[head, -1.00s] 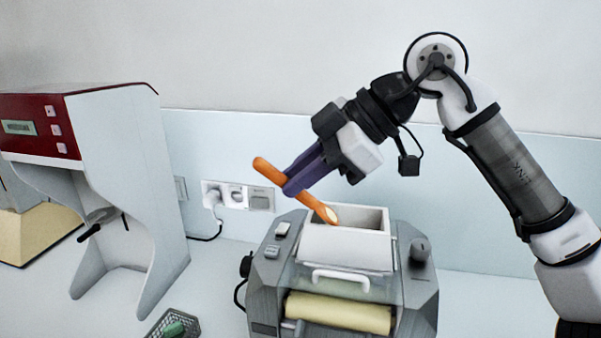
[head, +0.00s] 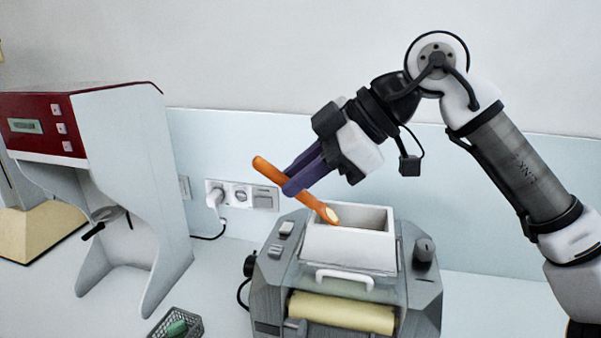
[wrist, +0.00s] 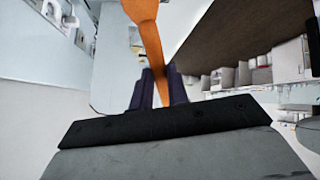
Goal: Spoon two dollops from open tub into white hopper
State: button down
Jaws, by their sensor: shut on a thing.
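My gripper (head: 306,169) is shut on an orange spoon (head: 270,172), gripping it by its handle. It also shows in the wrist view, with the spoon (wrist: 151,45) between its fingers. The spoon slants down to the right, and its lower end carries a cream-coloured dollop (head: 331,214). That end is at the left side of the white hopper (head: 345,246), by its rim; I cannot tell if it touches. The hopper sits open-topped on a grey mill (head: 270,290). The open tub is not in the head view.
A red and white machine (head: 130,140) stands at the left. A small basket (head: 190,325) with a green thing in it lies at the front edge of view. Wall sockets (head: 240,195) with a plug and cable are behind. A cream roller (head: 340,313) shows below the hopper.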

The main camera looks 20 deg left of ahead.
jog(key=shift+r+p, duration=0.4)
jog(key=shift+r, duration=2.6)
dwell(0.3)
